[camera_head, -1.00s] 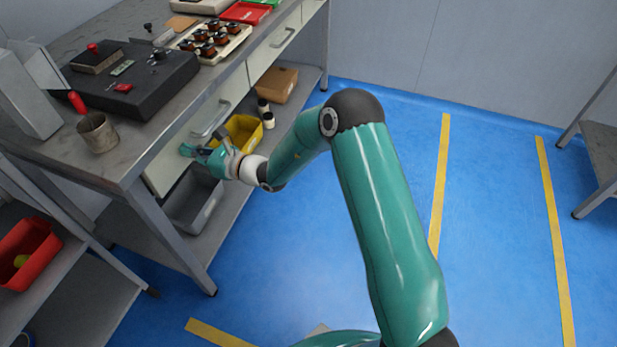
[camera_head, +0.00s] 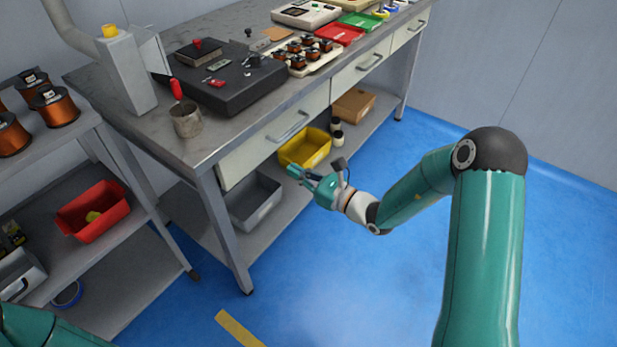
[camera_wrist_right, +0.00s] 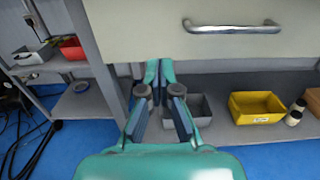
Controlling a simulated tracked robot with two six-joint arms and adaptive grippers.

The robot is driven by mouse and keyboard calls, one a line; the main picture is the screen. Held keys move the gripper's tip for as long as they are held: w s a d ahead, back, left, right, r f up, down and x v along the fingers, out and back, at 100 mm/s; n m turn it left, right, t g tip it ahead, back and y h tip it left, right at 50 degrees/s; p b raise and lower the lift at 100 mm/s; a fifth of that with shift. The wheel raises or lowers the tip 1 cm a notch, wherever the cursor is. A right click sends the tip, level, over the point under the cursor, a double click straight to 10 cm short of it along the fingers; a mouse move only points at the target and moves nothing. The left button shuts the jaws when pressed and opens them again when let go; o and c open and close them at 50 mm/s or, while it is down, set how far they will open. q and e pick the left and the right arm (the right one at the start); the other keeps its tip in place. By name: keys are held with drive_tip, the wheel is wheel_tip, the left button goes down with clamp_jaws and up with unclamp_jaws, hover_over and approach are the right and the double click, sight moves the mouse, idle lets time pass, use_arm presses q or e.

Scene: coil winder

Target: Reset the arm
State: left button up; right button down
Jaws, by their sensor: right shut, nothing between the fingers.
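My right gripper (camera_head: 298,174) is shut and empty in the head view. It is in the air in front of the workbench (camera_head: 215,149), below its drawer fronts and near the yellow bin on the lower shelf. In the right wrist view its fingers (camera_wrist_right: 154,68) come together just under the front of a closed drawer (camera_wrist_right: 230,45). My right arm (camera_head: 485,250) reaches in from the right, bent at the elbow. Of my left arm only a green piece (camera_head: 45,328) shows at the bottom left. My left gripper is out of view.
The lower shelf holds a grey bin (camera_head: 254,204), a yellow bin (camera_head: 304,150) and a cardboard box (camera_head: 354,104). A side rack at left holds a red bin (camera_head: 93,212) and copper coils (camera_head: 55,107). A metal cup (camera_head: 186,120) stands near the bench's corner. Blue floor is open at right.

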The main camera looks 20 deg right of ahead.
drive_tip(key=s+a+f+n+g+y, duration=0.1)
drive_tip(key=s+a+f+n+g, duration=0.6)
drive_tip(key=s, duration=0.4)
drive_tip(key=s+a+f+n+g+y, duration=0.1)
drive_tip(key=s+a+f+n+g, duration=0.35)
drive_tip(key=s+f+g, duration=0.5)
drive_tip(key=s+d+f+n+t+h, duration=0.1)
drive_tip(key=s+d+f+n+h, duration=0.2)
drive_tip(key=s+f+n+h, duration=0.9)
drive_tip(key=w+r+n+y+p, duration=0.2)
drive_tip(key=r+p, duration=0.7)
drive_tip(key=r, duration=0.2)
drive_tip(key=w+r+n+y+p, duration=0.1)
drive_tip(key=r+n+y+p, duration=0.1)
drive_tip(key=r+p, duration=0.8)
drive_tip(key=shift+w+r+n+y, duration=0.35)
drive_tip(key=shift+y, duration=0.25)
